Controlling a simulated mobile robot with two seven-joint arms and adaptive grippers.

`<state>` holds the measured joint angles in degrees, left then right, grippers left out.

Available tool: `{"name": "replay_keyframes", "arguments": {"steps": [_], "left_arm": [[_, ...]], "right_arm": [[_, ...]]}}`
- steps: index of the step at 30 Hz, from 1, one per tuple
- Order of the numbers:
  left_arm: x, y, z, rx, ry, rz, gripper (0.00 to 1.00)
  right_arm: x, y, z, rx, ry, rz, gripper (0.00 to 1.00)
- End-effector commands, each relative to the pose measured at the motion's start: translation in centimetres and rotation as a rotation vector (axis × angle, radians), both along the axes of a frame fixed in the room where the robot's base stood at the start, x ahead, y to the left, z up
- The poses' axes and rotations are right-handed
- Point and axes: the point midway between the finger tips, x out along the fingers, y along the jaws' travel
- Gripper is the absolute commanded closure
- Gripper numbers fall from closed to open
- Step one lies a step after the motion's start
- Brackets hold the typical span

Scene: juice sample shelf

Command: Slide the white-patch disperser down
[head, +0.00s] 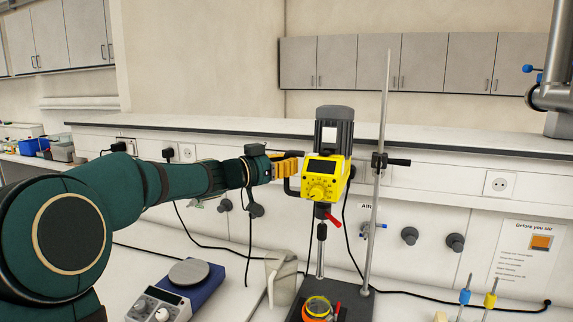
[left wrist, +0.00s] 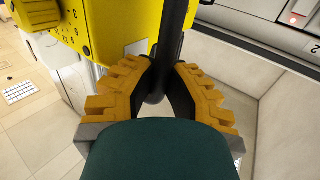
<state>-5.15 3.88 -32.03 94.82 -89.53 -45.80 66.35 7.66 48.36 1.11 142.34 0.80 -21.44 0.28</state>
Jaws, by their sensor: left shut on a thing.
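The disperser (head: 322,178) has a yellow body, a dark display, a dial and a grey motor on top. It is held on an upright metal rod (head: 385,110), with a black clamp (head: 380,162) beside it. Its shaft (head: 321,250) points down over a small orange-and-yellow vessel (head: 317,307); the tip is hard to see. In the left wrist view a white patch (left wrist: 137,47) shows on the yellow body. My left gripper (head: 286,168) is shut on the disperser's black handle (left wrist: 176,35), with an orange finger on each side. My right gripper is not in view.
A blue hotplate-like device (head: 188,275) stands left of the disperser. A white folded piece (head: 281,278) is just left of the vessel. Black cables hang behind. A blue-topped and a yellow-topped stick (head: 490,300) stand right. A grey metal pipe (head: 552,95) is upper right.

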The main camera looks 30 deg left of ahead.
Motion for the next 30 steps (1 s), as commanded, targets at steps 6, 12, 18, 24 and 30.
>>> {"name": "replay_keyframes", "arguments": {"steps": [6, 12, 18, 24, 30], "left_arm": [[0.0, 0.0, -1.2, -0.002, 0.003, 0.000, 1.00], [0.0, 0.0, -4.1, -0.001, 0.006, 0.000, 1.00], [0.0, 0.0, -7.9, -0.002, 0.008, 0.000, 1.00], [0.0, 0.0, -11.6, -0.001, 0.007, -0.001, 1.00], [0.0, 0.0, -14.6, -0.001, 0.007, 0.000, 1.00]], "right_arm": [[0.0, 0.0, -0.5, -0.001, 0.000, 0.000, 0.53], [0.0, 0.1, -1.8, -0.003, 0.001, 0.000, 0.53], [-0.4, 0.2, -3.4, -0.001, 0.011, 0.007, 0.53], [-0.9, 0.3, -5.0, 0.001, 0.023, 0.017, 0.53], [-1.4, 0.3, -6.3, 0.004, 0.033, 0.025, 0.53]]}}
